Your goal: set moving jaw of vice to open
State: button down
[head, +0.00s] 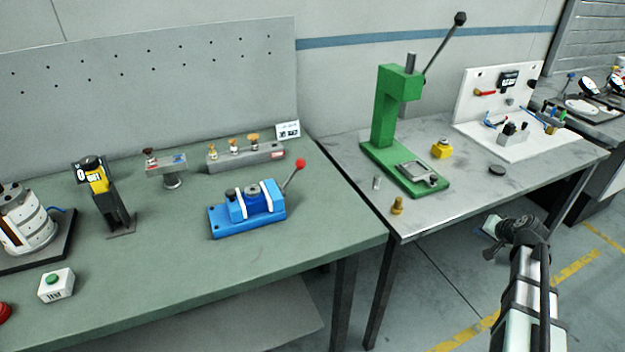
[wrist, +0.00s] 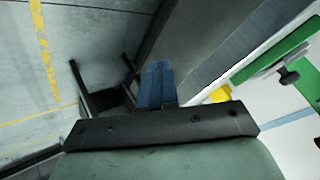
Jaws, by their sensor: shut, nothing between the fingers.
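The vice (head: 247,210) is a small blue block with white jaw pieces, on the green-topped bench in the head view. A lever with a red ball (head: 300,163) rises from its right end. The jaw gap is too small to judge. My gripper (head: 490,228) is far to the right of the vice, beyond the end of the green bench and in front of the grey table. In the wrist view its blue fingers (wrist: 157,82) are together with nothing between them. The vice does not show in the wrist view.
The green press (head: 385,125) stands on the grey table (head: 465,190) near a yellow block (head: 441,149). On the green bench (head: 150,285), a block with brass knobs (head: 245,155) stands behind the vice and a black-and-yellow device (head: 100,190) to its left. Bare bench lies before the vice.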

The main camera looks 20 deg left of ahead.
notch_tip(320, 180, up, 5)
jog(key=w+d+t, duration=0.1)
jog(key=w, duration=0.1)
jog(key=s+a+r+n+g+y, duration=0.1)
jog(key=s+a+r+n, duration=0.1)
jog(key=a+r, duration=0.65)
jog(key=s+a+r+n+g+y, duration=0.1)
jog(key=s+a+r+n, duration=0.15)
jog(key=a, duration=1.15)
jog(key=s+a+r+n+g+y, duration=0.1)
jog(key=s+a+r+n, duration=0.1)
jog(key=a+r, duration=0.65)
jog(key=s+a+r+n+g, duration=0.2)
jog(key=s+a, duration=0.4)
jog(key=a, duration=0.6)
jog(key=n+g, duration=0.2)
jog(key=g, duration=0.1)
send_over(235, 201)
jog(key=w+d, duration=0.2)
jog(key=d, duration=0.1)
notch_tip(235, 201, down, 6)
jog(key=shift+s+a+f, duration=0.15)
